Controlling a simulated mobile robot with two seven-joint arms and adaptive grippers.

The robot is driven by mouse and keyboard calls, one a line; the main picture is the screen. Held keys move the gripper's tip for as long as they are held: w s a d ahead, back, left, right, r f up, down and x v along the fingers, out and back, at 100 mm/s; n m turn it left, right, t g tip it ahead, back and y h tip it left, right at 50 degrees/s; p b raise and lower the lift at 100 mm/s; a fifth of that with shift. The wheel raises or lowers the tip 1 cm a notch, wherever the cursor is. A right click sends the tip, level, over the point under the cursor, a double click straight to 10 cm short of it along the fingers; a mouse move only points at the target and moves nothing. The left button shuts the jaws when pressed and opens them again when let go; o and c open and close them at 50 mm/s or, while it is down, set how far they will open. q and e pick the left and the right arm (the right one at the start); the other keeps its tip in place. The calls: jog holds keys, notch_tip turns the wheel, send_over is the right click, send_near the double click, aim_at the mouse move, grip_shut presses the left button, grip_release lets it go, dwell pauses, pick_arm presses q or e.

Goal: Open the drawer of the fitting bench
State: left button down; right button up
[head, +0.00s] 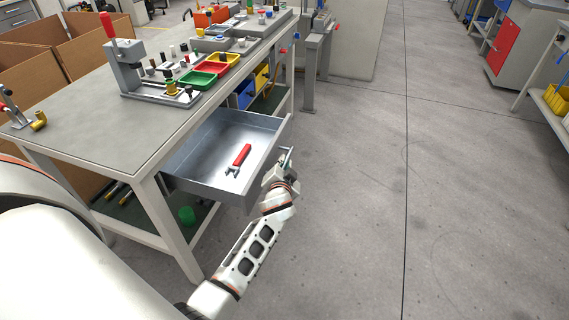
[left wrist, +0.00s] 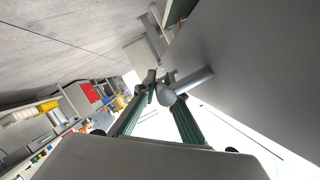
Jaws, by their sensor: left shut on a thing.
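The fitting bench (head: 105,130) has a grey top and stands at the left in the head view. Its grey metal drawer (head: 212,150) is pulled well out, with the inside showing. A red-handled tool (head: 239,158) lies in it. My left gripper (head: 285,164) is at the outer face of the drawer front. In the left wrist view, its fingers (left wrist: 160,92) are shut on the grey drawer handle (left wrist: 192,81), against the drawer's flat front panel (left wrist: 240,65). The head view hides most of the handle. My right gripper is not in view.
On the bench top are a press with a red lever (head: 124,68), a green tray (head: 197,78), a yellow tray (head: 225,61) and small parts. Cardboard boxes (head: 95,38) stand behind it. The floor (head: 350,200) to the right is clear.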

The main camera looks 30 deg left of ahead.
pick_arm(q)
jog(key=c, duration=2.1)
grip_release()
jog(key=shift+s+d, duration=0.1)
jog(key=v, duration=0.7)
jog(key=shift+s, duration=0.15)
